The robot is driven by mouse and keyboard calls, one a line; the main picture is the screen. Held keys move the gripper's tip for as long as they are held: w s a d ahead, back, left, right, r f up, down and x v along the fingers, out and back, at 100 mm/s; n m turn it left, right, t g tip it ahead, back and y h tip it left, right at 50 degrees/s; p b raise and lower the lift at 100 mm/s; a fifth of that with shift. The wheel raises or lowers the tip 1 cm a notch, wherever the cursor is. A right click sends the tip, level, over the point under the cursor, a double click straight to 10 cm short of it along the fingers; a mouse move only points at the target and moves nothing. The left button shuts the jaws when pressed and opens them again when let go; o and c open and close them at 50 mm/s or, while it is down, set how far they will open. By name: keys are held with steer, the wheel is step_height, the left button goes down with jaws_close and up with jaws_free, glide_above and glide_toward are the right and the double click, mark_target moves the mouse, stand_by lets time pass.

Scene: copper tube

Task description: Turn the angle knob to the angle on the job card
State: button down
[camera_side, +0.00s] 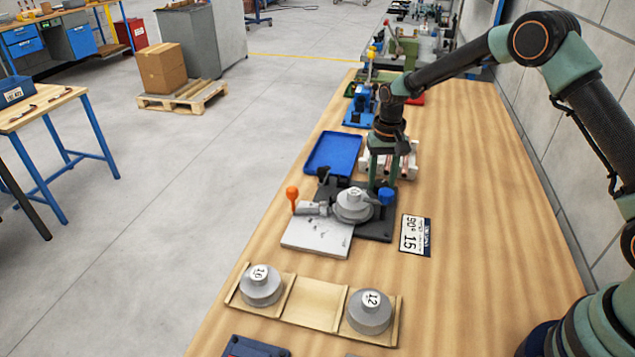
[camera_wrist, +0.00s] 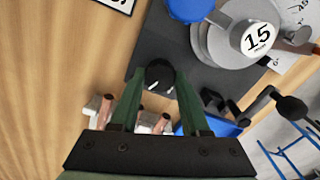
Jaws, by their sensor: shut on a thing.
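The bender's dark base (camera_side: 375,231) carries a grey round former (camera_side: 352,206), marked 15 in the wrist view (camera_wrist: 258,38). In the wrist view a black round knob (camera_wrist: 160,73) with small white marks, apparently the angle knob, sits at the base's edge. My gripper (camera_wrist: 159,82) has a finger on each side of it and is shut on it. In the side view my gripper (camera_side: 382,184) points down behind the blue knob (camera_side: 386,196) and hides the black knob.
An orange-tipped handle (camera_side: 292,194) stands at the bender's left. A blue tray (camera_side: 333,153) and a pale rack with copper tubes (camera_side: 404,166) lie behind. A wooden rack (camera_side: 318,303) in front holds two formers. Bare bench lies right of the card.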

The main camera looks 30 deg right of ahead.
mark_target(381, 183)
steer(key=shift+r+m, duration=0.1)
steer(key=shift+m, duration=0.4)
steer(key=shift+c, duration=1.9)
jaws_free()
step_height(381, 183, up, 12)
